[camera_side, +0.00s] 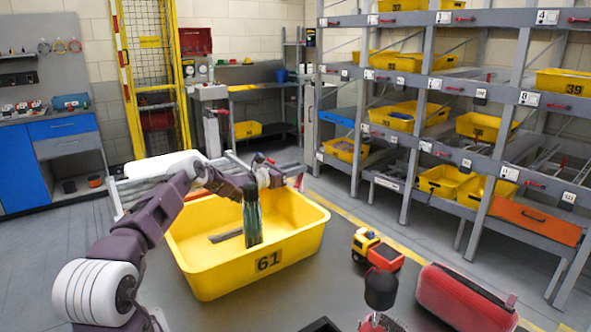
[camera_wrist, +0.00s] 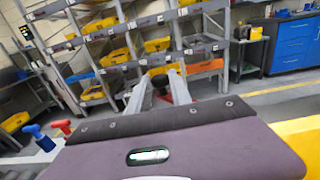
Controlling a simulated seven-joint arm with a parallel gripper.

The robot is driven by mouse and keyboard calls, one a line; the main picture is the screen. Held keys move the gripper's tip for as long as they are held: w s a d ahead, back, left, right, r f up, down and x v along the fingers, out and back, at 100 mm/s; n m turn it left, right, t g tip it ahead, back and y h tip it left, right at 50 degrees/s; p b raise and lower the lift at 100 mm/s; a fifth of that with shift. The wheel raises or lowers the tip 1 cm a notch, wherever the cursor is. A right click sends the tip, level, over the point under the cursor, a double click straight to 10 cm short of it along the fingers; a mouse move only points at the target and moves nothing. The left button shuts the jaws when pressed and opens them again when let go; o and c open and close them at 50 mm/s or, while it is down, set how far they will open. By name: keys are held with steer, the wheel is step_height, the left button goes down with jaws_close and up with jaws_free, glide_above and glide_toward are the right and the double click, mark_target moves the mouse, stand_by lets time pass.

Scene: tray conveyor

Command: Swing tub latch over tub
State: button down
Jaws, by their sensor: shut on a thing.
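The yellow tub (camera_side: 212,281), marked 61, stands on the grey bench. A dark green bottle (camera_side: 252,218) stands upright in it, and a flat dark grey piece (camera_side: 226,236) lies on its floor. My arm reaches over the tub's back rim. My gripper (camera_side: 284,172) is beyond that rim, beside a small red part (camera_side: 298,180) that looks like the tub latch. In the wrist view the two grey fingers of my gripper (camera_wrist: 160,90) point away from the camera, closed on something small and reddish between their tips. Its shape is mostly hidden.
A yellow and red toy-like tool (camera_side: 376,250), a red case (camera_side: 464,298) and a black-topped object (camera_side: 380,289) stand right of the tub. A roller conveyor (camera_side: 150,188) is behind it. Shelves with yellow bins stand farther back.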

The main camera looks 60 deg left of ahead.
steer(key=shift+r+h, duration=0.1)
steer(key=shift+h, duration=0.3)
steer(key=c, duration=1.2)
jaws_free()
steer(key=shift+s, duration=3.55)
